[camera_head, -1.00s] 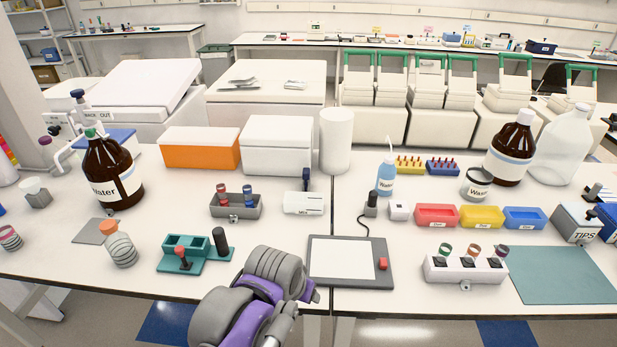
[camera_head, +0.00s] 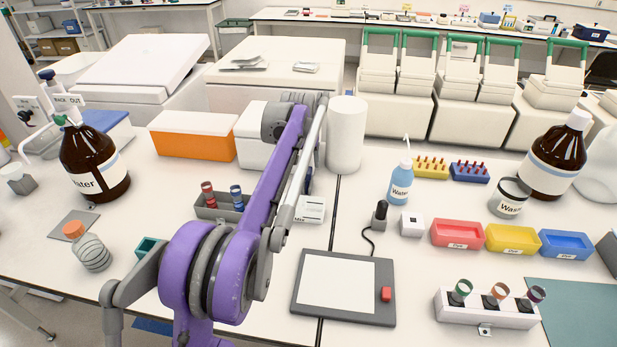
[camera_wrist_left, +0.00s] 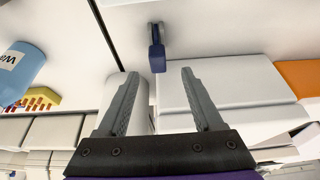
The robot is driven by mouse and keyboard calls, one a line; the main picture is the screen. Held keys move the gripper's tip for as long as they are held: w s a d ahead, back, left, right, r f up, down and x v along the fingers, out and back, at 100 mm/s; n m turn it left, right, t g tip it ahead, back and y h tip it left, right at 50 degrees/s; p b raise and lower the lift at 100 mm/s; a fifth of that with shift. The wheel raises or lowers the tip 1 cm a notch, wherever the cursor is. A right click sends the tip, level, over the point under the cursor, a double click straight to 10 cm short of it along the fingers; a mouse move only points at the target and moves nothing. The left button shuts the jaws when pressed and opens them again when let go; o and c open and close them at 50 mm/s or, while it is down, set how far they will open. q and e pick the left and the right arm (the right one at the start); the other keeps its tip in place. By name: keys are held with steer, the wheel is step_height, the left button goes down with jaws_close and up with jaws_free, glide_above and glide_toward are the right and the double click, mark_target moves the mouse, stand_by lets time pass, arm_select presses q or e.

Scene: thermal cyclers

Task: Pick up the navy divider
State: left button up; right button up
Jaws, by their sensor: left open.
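The navy divider (camera_wrist_left: 157,58) is in the left wrist view, upright in the upper middle, with a grey part behind it. My left gripper (camera_wrist_left: 160,72) is open and empty. Its two fingers point toward the divider, which lies just beyond the fingertips and roughly between them, with no contact visible. In the head view my purple left arm reaches over the bench and hides most of the divider's spot beside the white Mix box (camera_head: 311,210). My right gripper is not in view.
A white box (camera_wrist_left: 215,82) and a white cylinder (camera_head: 346,136) stand close by. The grey tube rack (camera_head: 212,208) is partly behind my arm. A grey tablet (camera_head: 384,262), a blue wash bottle (camera_head: 401,182) and an orange-fronted box (camera_head: 192,137) stand around.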

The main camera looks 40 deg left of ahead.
mark_target(308, 170)
arm_select(q)
steer(key=x, duration=0.6)
steer(key=shift+w+f, duration=0.3)
steer(key=shift+f, duration=0.05)
steer(key=c, duration=0.9)
